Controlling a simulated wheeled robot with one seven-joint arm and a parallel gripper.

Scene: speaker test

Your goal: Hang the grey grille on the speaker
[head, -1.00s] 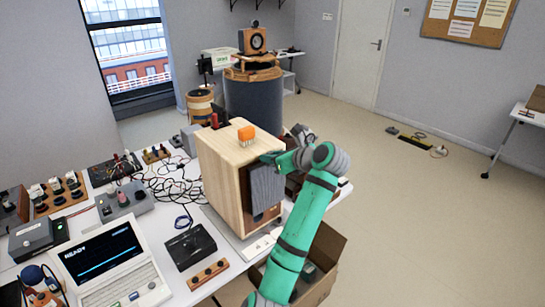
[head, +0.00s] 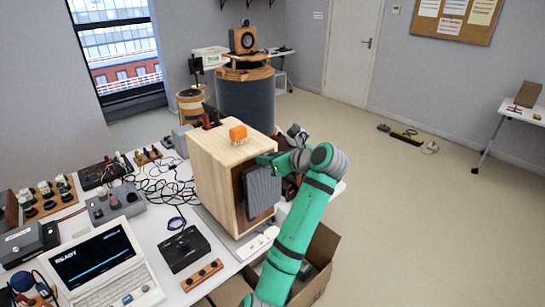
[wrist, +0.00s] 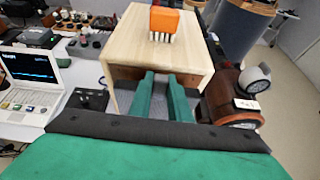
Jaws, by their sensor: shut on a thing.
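The speaker (head: 208,170) is a pale wooden cabinet standing on the table; its front faces right in the head view. It fills the top middle of the wrist view (wrist: 150,45). The grey grille (head: 262,194) is an upright panel in front of the speaker's lower front, covering part of it. My gripper (head: 270,160) is shut on the grille's upper edge. In the wrist view its green fingers (wrist: 165,85) point at the speaker front, with grey grille surface (wrist: 124,100) beside them. Whether the grille touches the speaker is hidden.
An orange block with pins (head: 238,133) sits on the speaker's top. A laptop (head: 95,262), a black box (head: 187,248) and loose cables crowd the table to the left. An open cardboard box (head: 325,250) stands below, behind my arm. The floor at right is mostly clear.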

